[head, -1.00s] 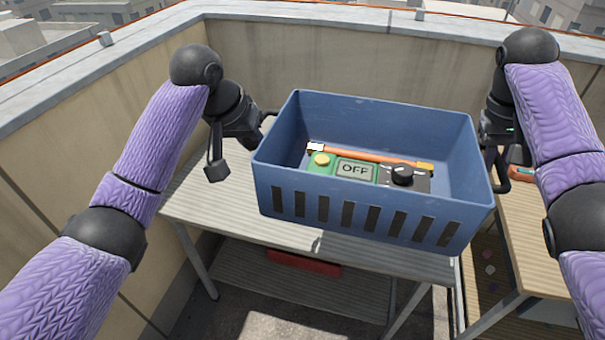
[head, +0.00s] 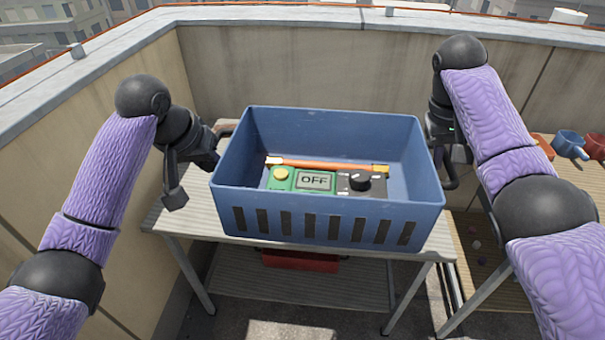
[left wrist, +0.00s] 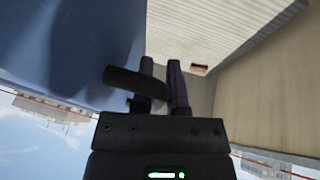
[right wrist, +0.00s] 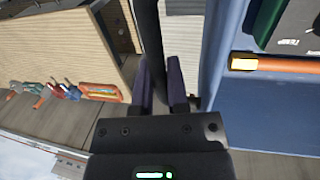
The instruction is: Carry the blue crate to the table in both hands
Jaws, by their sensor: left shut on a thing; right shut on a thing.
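The blue crate (head: 320,222) is level, with dark slots along its front. It hangs over, or sits low on, the grey slatted table (head: 185,218); I cannot tell if its base touches. Inside lie an orange rod (head: 325,165) with pale and yellow ends and a green and black control box (head: 314,181) reading OFF. My left gripper (head: 214,145) is shut at the crate's left side, on its dark handle. My right gripper (head: 447,172) is shut at the right side; in the right wrist view its fingers (right wrist: 160,85) close around the dark handle bar (right wrist: 152,40).
A red object (head: 300,261) lies on the table's lower shelf. A second table at the right holds a blue pot (head: 569,143) and a red one (head: 596,147). A beige parapet wall (head: 300,70) stands behind and at the left.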

